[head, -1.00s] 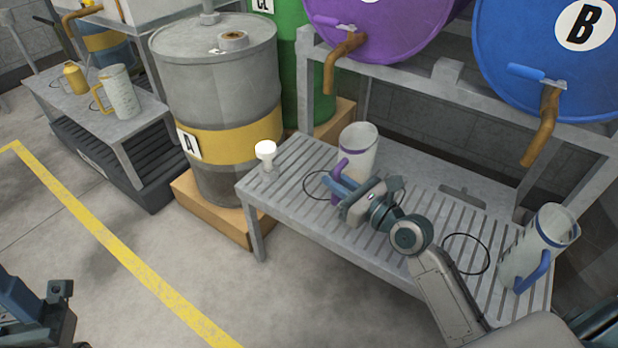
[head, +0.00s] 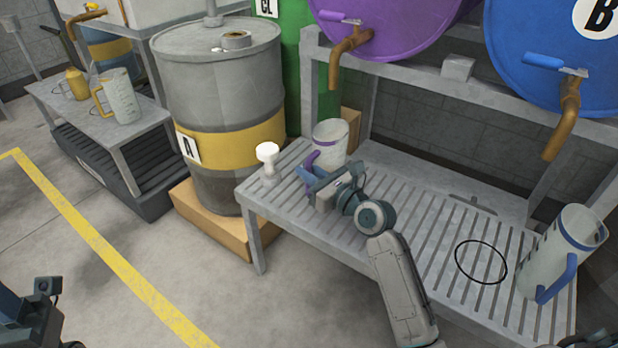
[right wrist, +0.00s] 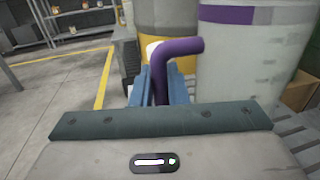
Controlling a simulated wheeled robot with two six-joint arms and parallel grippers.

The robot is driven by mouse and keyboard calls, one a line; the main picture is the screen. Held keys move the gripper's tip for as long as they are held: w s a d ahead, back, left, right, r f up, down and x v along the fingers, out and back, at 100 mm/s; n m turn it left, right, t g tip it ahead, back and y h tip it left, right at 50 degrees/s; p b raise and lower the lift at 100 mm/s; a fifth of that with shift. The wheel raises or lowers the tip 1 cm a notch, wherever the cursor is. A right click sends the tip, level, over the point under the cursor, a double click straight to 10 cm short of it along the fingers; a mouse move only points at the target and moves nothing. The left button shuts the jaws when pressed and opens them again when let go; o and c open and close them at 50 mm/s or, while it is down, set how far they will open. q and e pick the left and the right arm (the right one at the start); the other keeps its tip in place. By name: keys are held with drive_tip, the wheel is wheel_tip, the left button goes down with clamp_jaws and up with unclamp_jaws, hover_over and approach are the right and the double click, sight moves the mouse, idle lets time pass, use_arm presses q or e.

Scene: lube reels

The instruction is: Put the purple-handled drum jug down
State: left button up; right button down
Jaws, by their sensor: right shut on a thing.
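The purple-handled drum jug (head: 331,141) is pale with a purple band. It looks upright over the left part of the slatted bench (head: 420,235); its base is hidden, so I cannot tell if it touches the slats. My right gripper (head: 311,172) is shut on its purple handle (head: 313,159). In the right wrist view the handle (right wrist: 162,75) stands between my blue fingers, with the jug's body (right wrist: 240,60) to the right. My left arm's end (head: 30,315) shows only partly at the bottom left, and its jaws cannot be made out.
A white-topped item (head: 267,158) stands close left of the jug. A blue-handled jug (head: 562,252) stands at the bench's right end, near a black ring (head: 481,262). Grey drum A (head: 220,100) stands left; a purple drum (head: 390,25) with a tap overhangs behind.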

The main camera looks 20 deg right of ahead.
drive_tip(key=shift+r, duration=0.2)
drive_tip(key=c, duration=1.8)
unclamp_jaws()
drive_tip(key=shift+f, duration=0.2)
drive_tip(key=o, duration=0.3)
drive_tip(key=shift+o, duration=0.3)
drive_tip(key=shift+r, duration=0.1)
